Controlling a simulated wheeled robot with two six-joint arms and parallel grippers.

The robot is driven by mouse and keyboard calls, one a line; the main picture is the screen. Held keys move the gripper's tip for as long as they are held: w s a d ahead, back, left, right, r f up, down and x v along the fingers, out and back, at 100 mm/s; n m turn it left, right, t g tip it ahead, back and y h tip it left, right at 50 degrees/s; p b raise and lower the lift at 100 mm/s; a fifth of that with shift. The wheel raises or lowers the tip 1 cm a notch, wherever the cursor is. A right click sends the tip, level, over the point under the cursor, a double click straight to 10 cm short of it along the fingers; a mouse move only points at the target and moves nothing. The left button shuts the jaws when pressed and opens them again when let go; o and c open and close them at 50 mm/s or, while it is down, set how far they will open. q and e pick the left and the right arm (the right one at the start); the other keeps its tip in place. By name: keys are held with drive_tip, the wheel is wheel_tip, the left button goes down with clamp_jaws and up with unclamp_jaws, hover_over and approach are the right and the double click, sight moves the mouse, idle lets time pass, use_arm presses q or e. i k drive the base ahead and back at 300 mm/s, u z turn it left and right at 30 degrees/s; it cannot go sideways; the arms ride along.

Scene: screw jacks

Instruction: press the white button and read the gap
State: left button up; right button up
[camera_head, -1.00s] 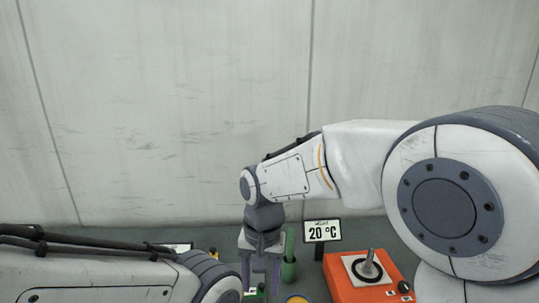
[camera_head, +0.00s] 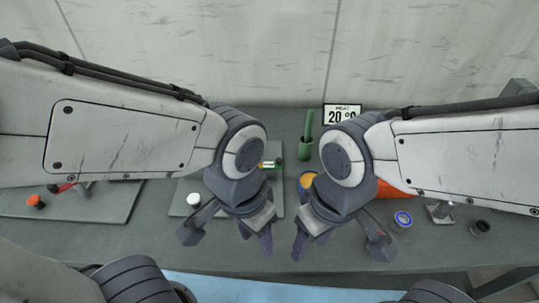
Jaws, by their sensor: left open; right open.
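A white button (camera_head: 193,200) stands on a grey plate (camera_head: 183,184) left of centre in the head view. My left gripper (camera_head: 228,242) is open, with its fingers pointing toward the front of the table, to the right of the button and nearer me. My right gripper (camera_head: 340,248) is open and empty beside it on the right. A small green and white item (camera_head: 268,165) shows behind my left wrist, mostly hidden. I cannot read any gap value. The rest of the plate behind my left arm is hidden.
A sign reading 20 °C (camera_head: 340,115) and a green tube (camera_head: 306,138) stand at the back. Another plate (camera_head: 105,210) with an orange knob (camera_head: 36,201) lies left. A blue ring piece (camera_head: 402,219) and a dark round piece (camera_head: 480,228) lie right. The table's front strip is clear.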

sight(193, 199)
drive_tip(key=u, duration=0.45)
drive_tip(key=k, duration=0.45)
drive_tip(key=u, duration=0.5)
drive_tip(key=i, duration=0.6)
drive_tip(key=z, duration=0.3)
